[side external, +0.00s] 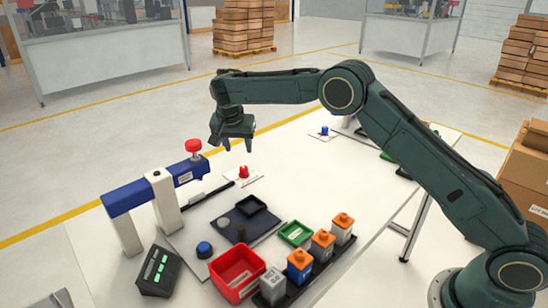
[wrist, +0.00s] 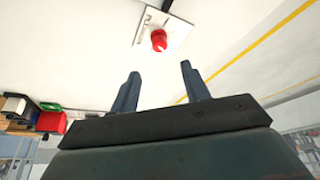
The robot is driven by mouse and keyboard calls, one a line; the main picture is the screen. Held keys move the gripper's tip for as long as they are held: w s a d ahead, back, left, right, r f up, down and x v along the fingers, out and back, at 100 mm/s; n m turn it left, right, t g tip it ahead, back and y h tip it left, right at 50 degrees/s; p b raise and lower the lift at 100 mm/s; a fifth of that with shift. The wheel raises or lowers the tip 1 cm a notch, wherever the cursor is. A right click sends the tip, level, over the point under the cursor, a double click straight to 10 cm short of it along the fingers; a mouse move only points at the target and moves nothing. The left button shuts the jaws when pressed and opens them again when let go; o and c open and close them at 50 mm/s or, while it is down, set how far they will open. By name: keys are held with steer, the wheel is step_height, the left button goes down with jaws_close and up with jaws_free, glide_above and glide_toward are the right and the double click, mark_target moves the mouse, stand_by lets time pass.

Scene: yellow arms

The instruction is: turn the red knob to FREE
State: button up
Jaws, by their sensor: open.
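The red knob (side external: 244,172) stands on a small white plate (side external: 258,180) on the table. In the wrist view the red knob (wrist: 159,41) shows beyond the fingertips, on its plate (wrist: 172,30). Labels on the plate are too small to read, so I cannot tell which setting the knob points at. My gripper (side external: 231,144) is open and empty, pointing down above the table, higher than the knob and apart from it. In the wrist view the two fingers of my gripper (wrist: 160,70) are spread with nothing between them.
A blue bar (side external: 150,190) on white posts, with a red cap (side external: 193,146) above it, stands left of the knob. A red bin (side external: 236,272), a blue button (side external: 204,249), a dark tray (side external: 250,222) and orange-topped blocks (side external: 300,262) lie nearer. A blue knob (side external: 324,130) sits farther back.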

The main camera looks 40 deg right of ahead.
mark_target(243, 167)
steer(key=x, duration=1)
steer(key=shift+f, duration=0.25)
steer(key=shift+c, duration=0.5)
steer(key=c, duration=0.9)
steer(key=shift+r+n, duration=0.1)
steer(key=shift+n, duration=0.3)
steer(key=n, duration=0.2)
steer(key=n+t+y, duration=0.1)
steer(key=n, duration=0.1)
steer(key=n+y, duration=0.1)
steer(key=n, duration=0.1)
steer(key=shift+s+d+t, duration=0.1)
steer(key=shift+d+t, duration=0.15)
steer(key=shift+t, duration=0.05)
steer(key=n+y, duration=0.1)
steer(key=n, duration=0.2)
steer(key=n+y, duration=0.1)
steer(key=n, duration=0.2)
steer(key=shift+d+n+y, duration=0.1)
steer(key=shift+n+y, duration=0.2)
steer(key=shift+y, duration=0.1)
